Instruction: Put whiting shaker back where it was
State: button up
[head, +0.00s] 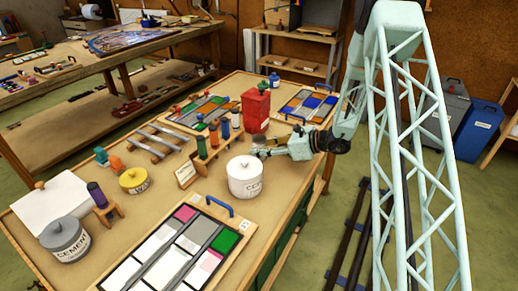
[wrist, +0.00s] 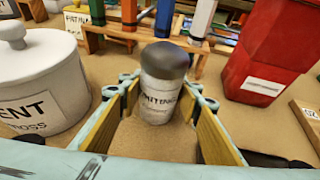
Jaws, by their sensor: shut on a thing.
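The whiting shaker (wrist: 160,88) is a pale cylinder with a dark grey domed cap and a printed label. It stands upright between the pads of my gripper (wrist: 161,98) in the wrist view. My gripper is shut on it low over the bench, and I cannot tell whether its base touches the top. In the head view my gripper (head: 262,152) is just behind and right of the white lidded cement pot (head: 246,180). The shaker is not clearly visible there. The wooden rack (head: 215,148) with several coloured bottles is beyond the gripper.
The white pot (wrist: 38,85) is close on the left in the wrist view, and a red container (wrist: 270,50) is at the right. A panel of coloured glass (head: 180,250) lies in front. Bare bench shows between them.

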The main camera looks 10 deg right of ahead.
jog(key=o, duration=0.9)
jog(key=shift+o, duration=0.2)
jog(key=shift+f, duration=0.1)
jog(key=shift+r, duration=0.25)
jog(key=p+v, duration=0.1)
jog(key=v, duration=1.1)
